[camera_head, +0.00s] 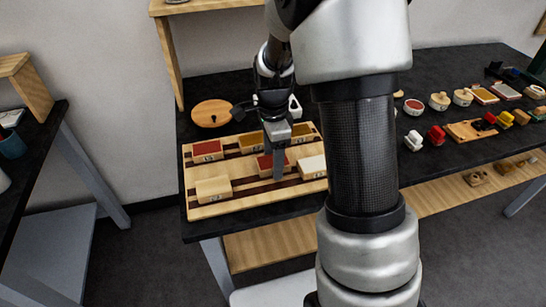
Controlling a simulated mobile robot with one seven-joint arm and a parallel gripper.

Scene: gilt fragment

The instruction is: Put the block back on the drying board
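The drying board (255,199) is a light wooden board with dark stripes on the near left of the dark table. Several blocks sit on it: a red-topped block (207,150) at the back left, a yellow-topped block (250,142) behind the middle, a plain pale block (213,189) at the front left and a whitish block (312,167) at the right. My gripper (278,177) points down over the board's middle, in front of another red-topped block (264,163). I cannot tell whether the fingers touch or hold this block. My arm hides part of the board's right side.
A round wooden disc (211,113) lies behind the board, below a wooden shelf frame (170,60). Right of my arm stand round pots (439,101), small red pieces (436,135) and a wooden tray (464,132). Another dark table (35,150) stands at the left, across a gap.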

